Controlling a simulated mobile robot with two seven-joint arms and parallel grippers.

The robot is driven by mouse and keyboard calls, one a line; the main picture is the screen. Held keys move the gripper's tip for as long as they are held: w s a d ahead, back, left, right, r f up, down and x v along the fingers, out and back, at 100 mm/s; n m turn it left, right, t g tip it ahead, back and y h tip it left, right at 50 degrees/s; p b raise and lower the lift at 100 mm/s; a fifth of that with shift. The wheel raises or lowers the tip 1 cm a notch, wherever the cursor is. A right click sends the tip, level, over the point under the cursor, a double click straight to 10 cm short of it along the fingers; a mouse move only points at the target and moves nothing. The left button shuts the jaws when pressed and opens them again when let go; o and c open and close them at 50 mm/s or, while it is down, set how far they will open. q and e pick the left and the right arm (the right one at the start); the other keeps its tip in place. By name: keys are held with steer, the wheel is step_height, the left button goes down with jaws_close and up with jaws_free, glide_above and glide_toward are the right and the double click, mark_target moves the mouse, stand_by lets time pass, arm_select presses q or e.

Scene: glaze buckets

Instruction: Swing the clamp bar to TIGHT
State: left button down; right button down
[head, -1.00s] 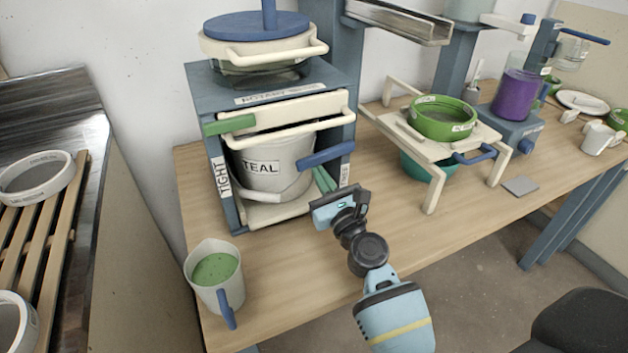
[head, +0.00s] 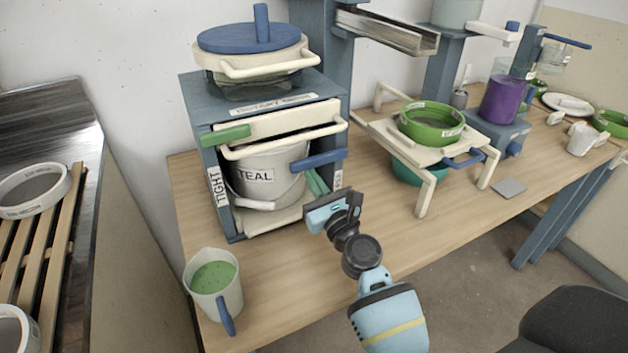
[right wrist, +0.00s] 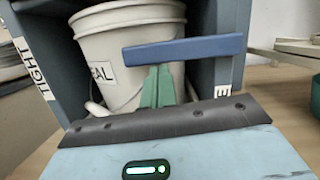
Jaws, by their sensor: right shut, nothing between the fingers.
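The clamp bar, which I take to be the blue bar (head: 319,160), sticks out from the right side of the grey-blue rotary frame (head: 330,90). It runs across the front of the TEAL bucket (head: 270,165), near the right post, and is also in the right wrist view (right wrist: 185,49). The TIGHT label (head: 216,187) is on the left post. My right gripper (head: 316,183) is shut and empty, its green fingers just below the bar. In the right wrist view the fingertips (right wrist: 157,88) meet the bar's lower edge; I cannot tell whether they touch. The right post's label is mostly hidden.
A green bar (head: 226,135) and cream handles cross the frame's upper front. A jug of green glaze (head: 214,283) stands at the table's front left. A cream stand (head: 427,155) with a green sieve is at the right. The table front between them is clear.

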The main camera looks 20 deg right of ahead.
steer(key=shift+s+f, duration=0.2)
steer(key=shift+s, duration=0.3)
steer(key=v, duration=0.6)
steer(key=shift+s+b, duration=0.35)
steer(key=shift+s, duration=0.05)
steer(key=shift+d, duration=0.1)
